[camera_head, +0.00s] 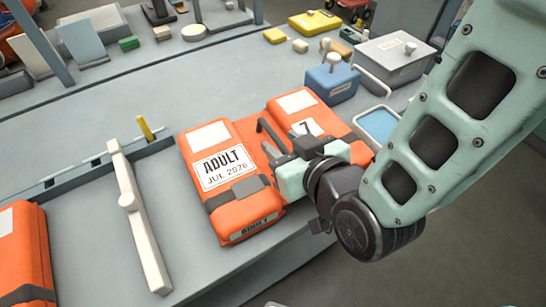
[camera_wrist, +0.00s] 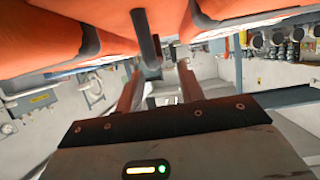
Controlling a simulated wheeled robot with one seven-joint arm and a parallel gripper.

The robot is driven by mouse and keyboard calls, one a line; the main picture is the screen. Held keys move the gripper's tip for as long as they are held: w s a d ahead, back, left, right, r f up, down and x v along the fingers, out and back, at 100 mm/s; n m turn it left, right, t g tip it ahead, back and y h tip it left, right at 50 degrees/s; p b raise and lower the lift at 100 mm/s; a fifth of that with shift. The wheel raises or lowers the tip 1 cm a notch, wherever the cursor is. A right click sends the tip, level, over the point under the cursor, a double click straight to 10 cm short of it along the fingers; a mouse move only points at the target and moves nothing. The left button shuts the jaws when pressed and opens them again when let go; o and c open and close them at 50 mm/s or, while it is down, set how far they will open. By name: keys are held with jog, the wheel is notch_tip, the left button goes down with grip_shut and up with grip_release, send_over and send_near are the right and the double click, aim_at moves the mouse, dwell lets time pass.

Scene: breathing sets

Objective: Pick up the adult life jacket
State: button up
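The adult life jacket (camera_head: 200,143) is orange and lies on the grey bench in the head view, with a white label reading "ADULT JUL 2026". A dark strap crosses its lower part. A dark handle (camera_head: 262,127) stands at its middle, between its two orange halves. My gripper (camera_head: 272,152) is at the jacket's right half and hides part of it. In the wrist view the orange jacket (camera_wrist: 60,32) fills the top. The dark handle (camera_wrist: 147,40) points down between my two fingers, which stand apart with gaps showing. Contact with the handle is unclear.
Another orange jacket (camera_head: 22,250) lies at the left edge. A white bar (camera_head: 138,215) lies between the two. A blue box (camera_head: 331,80), a grey box (camera_head: 385,62) and a blue-lined tray (camera_head: 378,125) stand close behind and right. The bench behind the adult jacket is mostly clear.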

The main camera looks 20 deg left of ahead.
aim_at(276, 137)
jog(key=shift+p+x, duration=0.8)
jog(key=shift+x, duration=1.85)
jog(key=shift+w+d, duration=0.15)
grip_shut()
